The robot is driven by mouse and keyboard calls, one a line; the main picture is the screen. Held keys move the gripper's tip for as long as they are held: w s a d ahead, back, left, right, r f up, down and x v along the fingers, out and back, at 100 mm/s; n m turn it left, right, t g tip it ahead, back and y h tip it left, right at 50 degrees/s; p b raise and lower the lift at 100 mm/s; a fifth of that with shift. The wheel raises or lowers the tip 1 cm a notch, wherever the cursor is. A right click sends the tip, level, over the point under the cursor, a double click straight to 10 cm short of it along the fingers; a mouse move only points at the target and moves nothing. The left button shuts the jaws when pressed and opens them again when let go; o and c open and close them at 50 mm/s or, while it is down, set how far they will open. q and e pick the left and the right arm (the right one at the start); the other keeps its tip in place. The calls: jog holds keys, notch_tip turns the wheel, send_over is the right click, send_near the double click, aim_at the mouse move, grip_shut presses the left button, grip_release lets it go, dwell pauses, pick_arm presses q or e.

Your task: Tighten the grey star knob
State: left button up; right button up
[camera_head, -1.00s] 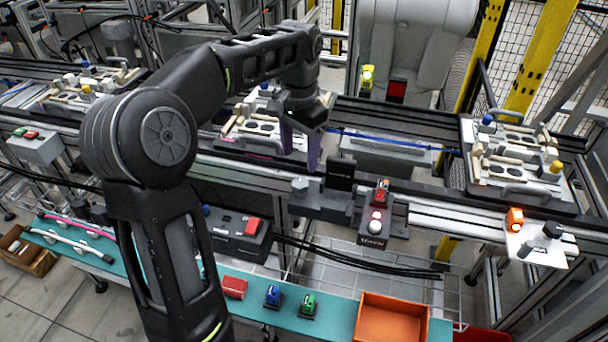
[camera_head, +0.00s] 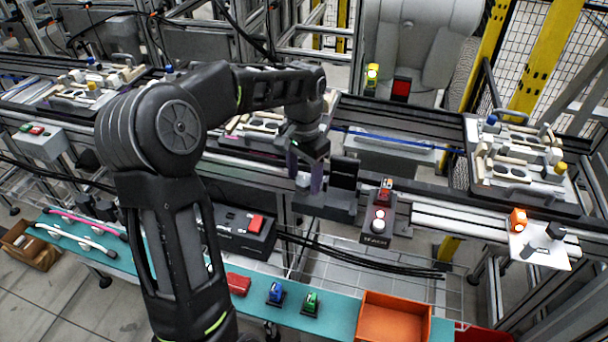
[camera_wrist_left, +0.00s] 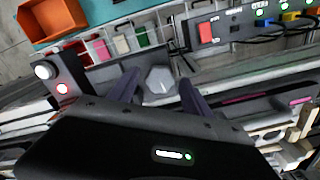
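The grey star knob (camera_wrist_left: 158,80) shows in the left wrist view as a light grey, many-sided knob on a dark grey block. In the head view the knob (camera_head: 303,181) is partly hidden by my fingers. My left gripper (camera_head: 304,170) points down over it. In the left wrist view the two purple-grey fingers of my left gripper (camera_wrist_left: 159,90) are spread apart, with the knob seen in the gap between their tips. I see no finger touching the knob; how far above it the tips are, I cannot tell. My right gripper is not in view.
A dark upright block (camera_head: 343,173) stands just right of the knob. A button box (camera_head: 379,215) with red and white buttons is further right. A pallet with fixtures (camera_head: 515,160) sits on the conveyor at right. An orange bin (camera_head: 391,318) is on the front shelf.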

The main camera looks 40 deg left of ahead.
pick_arm(q)
grip_shut()
dwell(0.4)
jog(key=shift+m, duration=0.5)
jog(key=m+p, duration=0.1)
jog(key=m, duration=0.2)
jog(key=shift+r, duration=0.1)
jog(key=m+p, duration=0.1)
jog(key=m, duration=0.4)
jog(key=shift+m, duration=0.4)
jog(key=m+p, duration=0.1)
jog(key=m, duration=0.4)
jog(key=shift+p, duration=0.4)
jog(key=m+p, duration=0.1)
jog(key=m, duration=0.4)
jog(key=shift+m, duration=0.3)
